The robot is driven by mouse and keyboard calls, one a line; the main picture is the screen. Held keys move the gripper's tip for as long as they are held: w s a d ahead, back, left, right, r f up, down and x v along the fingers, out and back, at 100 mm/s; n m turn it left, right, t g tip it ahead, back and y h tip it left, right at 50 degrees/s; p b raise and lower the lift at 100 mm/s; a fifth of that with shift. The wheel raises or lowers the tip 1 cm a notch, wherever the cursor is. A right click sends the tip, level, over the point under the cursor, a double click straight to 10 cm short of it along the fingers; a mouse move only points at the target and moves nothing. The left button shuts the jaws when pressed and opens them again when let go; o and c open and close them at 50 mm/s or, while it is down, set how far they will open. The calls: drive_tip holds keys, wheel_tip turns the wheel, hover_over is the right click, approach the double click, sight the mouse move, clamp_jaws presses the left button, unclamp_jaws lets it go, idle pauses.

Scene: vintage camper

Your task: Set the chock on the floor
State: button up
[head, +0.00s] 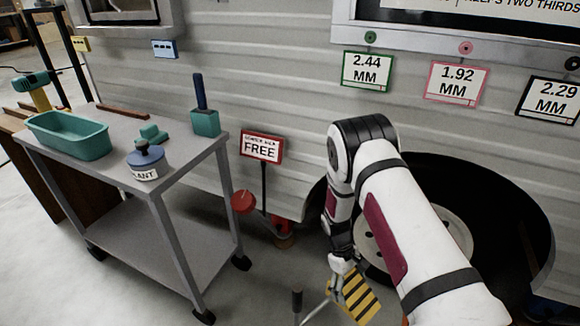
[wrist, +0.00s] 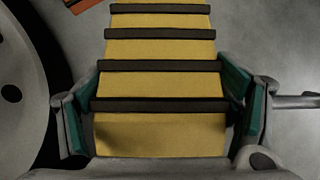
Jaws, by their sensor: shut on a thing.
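The chock is a yellow wedge with black stripes. In the head view the chock (head: 358,295) hangs from my gripper (head: 342,268), low in front of the camper's wheel. In the wrist view the chock (wrist: 160,85) fills the middle, between the two teal-padded fingers of my gripper (wrist: 160,112). Both fingers are closed against its sides. The floor (head: 262,285) is grey concrete. I cannot tell whether the chock's underside touches the floor.
The camper wheel (head: 448,215) sits in a dark arch beside my arm. A grey cart (head: 160,250) with a teal tub (head: 68,134) stands at left. A sign reading FREE (head: 262,146) stands on a post near a red disc (head: 242,203). A dark-topped upright handle (head: 297,300) is left of the chock.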

wheel_tip(320, 180, up, 48)
drive_tip(key=s+m+g+y+p, duration=0.2)
drive_tip(key=m+p, duration=0.6)
drive_tip(key=p, duration=1.3)
drive_tip(key=s+r+p, duration=0.4)
drive_tip(key=r+p, duration=0.3)
drive_tip(key=p, duration=0.1)
drive_tip(key=s+r+t+p, duration=0.1)
drive_tip(key=s+r+p, duration=0.3)
drive_tip(key=r+p, duration=0.4)
drive_tip(key=shift+d+r+y+p, duration=0.25)
drive_tip(key=shift+y+p, duration=0.15)
drive_tip(key=shift+p, duration=0.3)
